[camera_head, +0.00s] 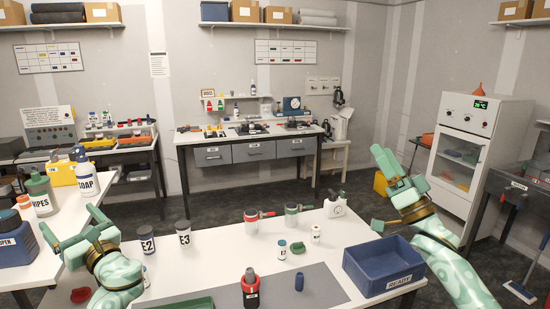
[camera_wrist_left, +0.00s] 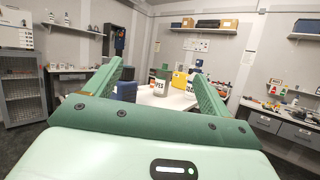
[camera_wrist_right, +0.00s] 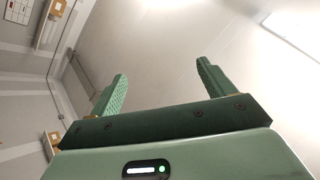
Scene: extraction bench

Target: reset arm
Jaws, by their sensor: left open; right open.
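My left gripper (camera_head: 74,238) is open and empty at the left of the head view, in front of the left table and beside the near bench. Its two fingers stand apart in the left wrist view (camera_wrist_left: 158,85). My right gripper (camera_head: 391,176) is raised at the right, above and behind the blue READY bin (camera_head: 384,270). In the right wrist view its fingers (camera_wrist_right: 162,88) are apart with only wall and ceiling between them.
The near white bench (camera_head: 225,264) holds dark cups (camera_head: 184,234), a red-and-black bottle (camera_head: 250,289), a white jug (camera_head: 335,205) and small jars. The left table holds a SOAP bottle (camera_head: 87,178) and a WIPES tub (camera_head: 41,194). A white oven cabinet (camera_head: 477,150) stands right.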

